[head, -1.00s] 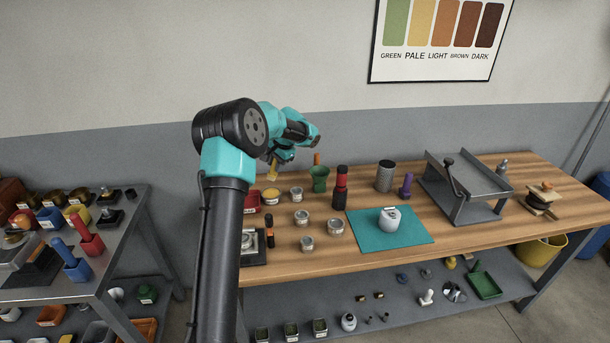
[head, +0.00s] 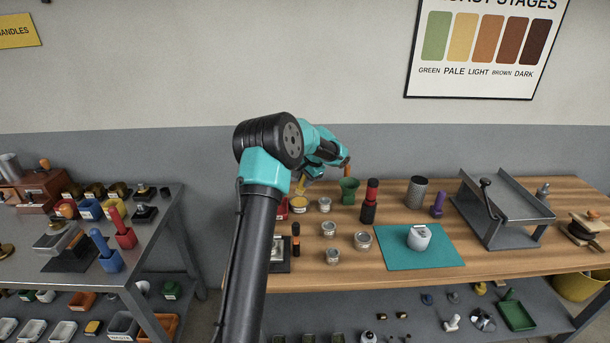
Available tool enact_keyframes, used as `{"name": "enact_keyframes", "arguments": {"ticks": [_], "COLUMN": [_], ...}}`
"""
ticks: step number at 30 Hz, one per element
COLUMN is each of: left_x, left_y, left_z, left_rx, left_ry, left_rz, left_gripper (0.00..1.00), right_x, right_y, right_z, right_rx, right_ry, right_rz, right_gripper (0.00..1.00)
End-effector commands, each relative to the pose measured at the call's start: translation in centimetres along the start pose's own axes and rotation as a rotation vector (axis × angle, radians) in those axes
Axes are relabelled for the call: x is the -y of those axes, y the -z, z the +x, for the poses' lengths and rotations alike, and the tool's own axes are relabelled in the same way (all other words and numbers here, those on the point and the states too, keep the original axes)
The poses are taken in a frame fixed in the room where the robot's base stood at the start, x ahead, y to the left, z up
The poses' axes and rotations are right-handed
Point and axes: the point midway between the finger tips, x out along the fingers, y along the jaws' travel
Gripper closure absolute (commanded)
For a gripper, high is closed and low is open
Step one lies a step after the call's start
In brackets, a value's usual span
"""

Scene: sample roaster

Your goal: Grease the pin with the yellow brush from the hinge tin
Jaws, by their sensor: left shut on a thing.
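My left gripper (head: 308,172) is over the back left of the wooden bench, partly hidden behind its own wrist. It is shut on the yellow brush (head: 300,186), which hangs down below the fingers. The brush's lower end is just above or at an open tin with yellow content (head: 299,205); I cannot tell whether they touch. Other small round tins (head: 328,229) stand nearby, and their labels are too small to read. I cannot make out the pin. A pale grey lidded object (head: 419,238) sits on the teal mat (head: 440,257). My right gripper is not in view.
A perforated cylinder (head: 416,193), a purple-handled tool (head: 437,205) and a grey metal tray stand (head: 507,212) are farther right. A loaded side table (head: 165,215) is at left.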

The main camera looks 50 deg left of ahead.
Motion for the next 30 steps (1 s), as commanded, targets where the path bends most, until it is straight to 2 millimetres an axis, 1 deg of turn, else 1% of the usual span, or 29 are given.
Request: {"name": "enact_keyframes", "arguments": {"ticks": [3, 10, 30], "left_x": [-0.4, -0.8, -0.8], "left_y": [0.1, 0.3, 0.3], "left_z": [1.1, 2.2, 2.4], "left_rx": [0.001, -0.002, -0.001], "left_ry": [0.0, 0.001, 0.001], "left_rz": [0.0, 0.0, 0.0], "left_gripper": [0.92, 0.92, 0.92], "right_x": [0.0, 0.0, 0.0], "right_y": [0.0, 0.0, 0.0], "right_z": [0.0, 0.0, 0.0], "right_rx": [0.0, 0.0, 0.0], "right_ry": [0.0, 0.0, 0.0], "right_rz": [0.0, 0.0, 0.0], "right_gripper": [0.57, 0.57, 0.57]}}
